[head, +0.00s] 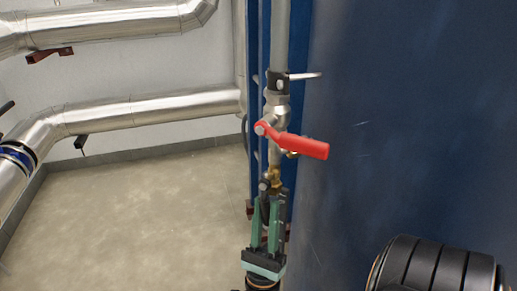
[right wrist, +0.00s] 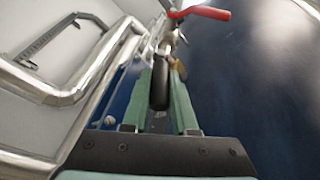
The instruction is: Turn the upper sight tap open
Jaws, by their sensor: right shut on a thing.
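A vertical metal pipe (head: 281,30) carries a tap with a red lever (head: 305,146), which points right and slightly down. The red lever also shows at the top of the right wrist view (right wrist: 205,13). Below it sit a brass fitting (head: 276,178) and a small tap with a black handle (right wrist: 160,85), which hangs down. My right gripper (head: 265,215) comes from below with its green fingers on either side of the black handle, shut on it. Its fingers hide much of the handle in the head view. My left gripper is not in view.
A large dark blue panel (head: 410,120) stands close on the right. A thin pale rod (head: 303,76) sticks out above the red lever. Silver insulated pipes (head: 150,108) run along the wall at left. The floor (head: 140,220) there is clear.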

